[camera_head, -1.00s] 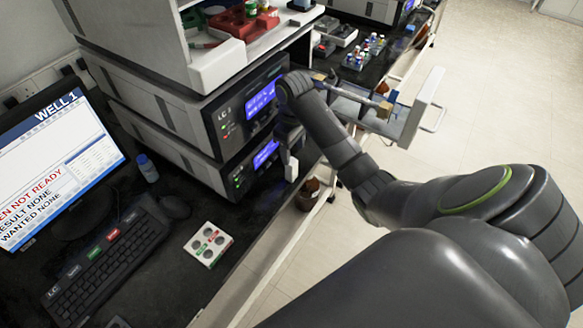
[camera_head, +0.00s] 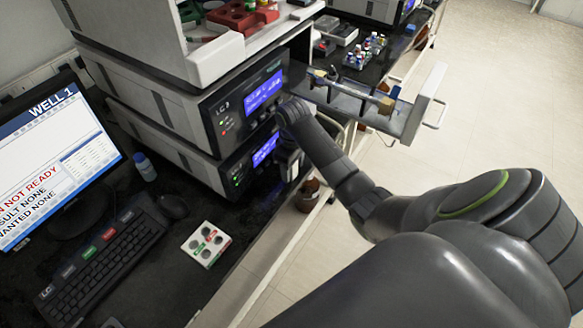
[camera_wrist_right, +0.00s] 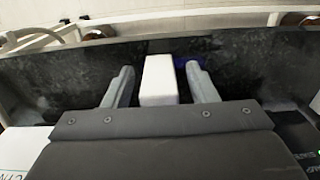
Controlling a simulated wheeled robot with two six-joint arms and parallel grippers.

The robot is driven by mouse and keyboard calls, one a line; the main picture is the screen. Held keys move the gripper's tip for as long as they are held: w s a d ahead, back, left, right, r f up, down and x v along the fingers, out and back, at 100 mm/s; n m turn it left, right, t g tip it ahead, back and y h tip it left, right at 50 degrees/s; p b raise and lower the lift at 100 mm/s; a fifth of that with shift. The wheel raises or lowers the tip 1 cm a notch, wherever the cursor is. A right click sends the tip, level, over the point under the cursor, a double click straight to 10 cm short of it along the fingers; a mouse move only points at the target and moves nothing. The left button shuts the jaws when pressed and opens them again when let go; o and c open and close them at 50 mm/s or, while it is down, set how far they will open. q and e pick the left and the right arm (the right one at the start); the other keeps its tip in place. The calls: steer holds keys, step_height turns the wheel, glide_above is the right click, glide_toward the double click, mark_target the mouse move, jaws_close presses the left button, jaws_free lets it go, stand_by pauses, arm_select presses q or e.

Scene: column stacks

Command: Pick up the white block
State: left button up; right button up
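The white block (camera_wrist_right: 160,80) stands between the two fingers of my right gripper (camera_wrist_right: 160,88) in the right wrist view. The fingers are apart, one on each side of the block, with a narrow gap showing on both sides. In the head view my right gripper (camera_head: 286,163) is low beside the lower LC unit, near the counter's edge. The block is mostly hidden there behind my wrist. My left gripper is not in view.
Stacked LC units (camera_head: 240,110) stand close left of my right arm. An open drawer (camera_head: 400,115) sticks out beyond it. A brown bottle (camera_head: 308,195) is below the edge.

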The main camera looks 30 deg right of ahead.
steer(key=c, duration=0.7)
steer(key=shift+r, duration=0.1)
